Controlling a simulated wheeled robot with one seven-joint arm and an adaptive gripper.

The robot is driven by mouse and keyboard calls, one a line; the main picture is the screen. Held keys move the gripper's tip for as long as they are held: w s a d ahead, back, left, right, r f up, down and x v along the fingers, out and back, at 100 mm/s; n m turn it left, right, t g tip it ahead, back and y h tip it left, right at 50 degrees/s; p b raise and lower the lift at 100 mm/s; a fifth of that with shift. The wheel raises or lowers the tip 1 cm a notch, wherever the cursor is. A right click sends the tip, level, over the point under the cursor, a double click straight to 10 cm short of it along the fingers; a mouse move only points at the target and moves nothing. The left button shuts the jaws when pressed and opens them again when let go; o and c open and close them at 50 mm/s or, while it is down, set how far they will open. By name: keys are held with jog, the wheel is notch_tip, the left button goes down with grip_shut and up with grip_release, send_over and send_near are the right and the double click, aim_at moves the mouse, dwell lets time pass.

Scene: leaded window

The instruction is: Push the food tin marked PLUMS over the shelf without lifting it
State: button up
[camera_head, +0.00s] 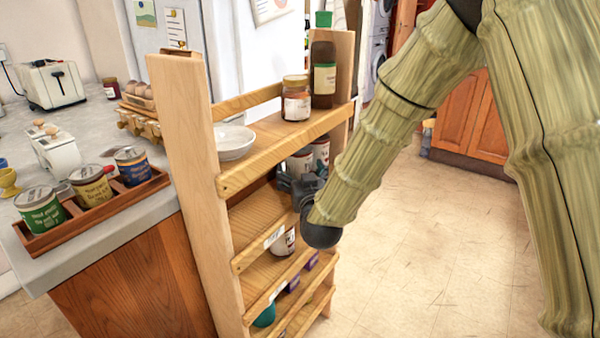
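My gripper (290,184) reaches into the second level of the wooden shelf unit (255,222) from the right, just above the board. Its dark fingers are small and partly hidden, so I cannot tell if they are open or shut. Two pale tins with dark red on their labels, a left tin (301,161) and a right tin (321,152), stand upright behind the gripper on that level. Another pale tin (284,241) stands one level lower. I cannot read PLUMS on any of them. I cannot tell whether the gripper touches a tin.
The top board holds a white bowl (234,142), a jar (296,98) and a dark bottle (323,72). Lower levels hold small packets and a teal item (265,315). A counter (95,255) with a tray of tins adjoins on the left. The floor at right is clear.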

dwell(0.3)
jog(key=s+d, duration=0.2)
jog(key=s, duration=0.9)
jog(key=shift+s, duration=0.4)
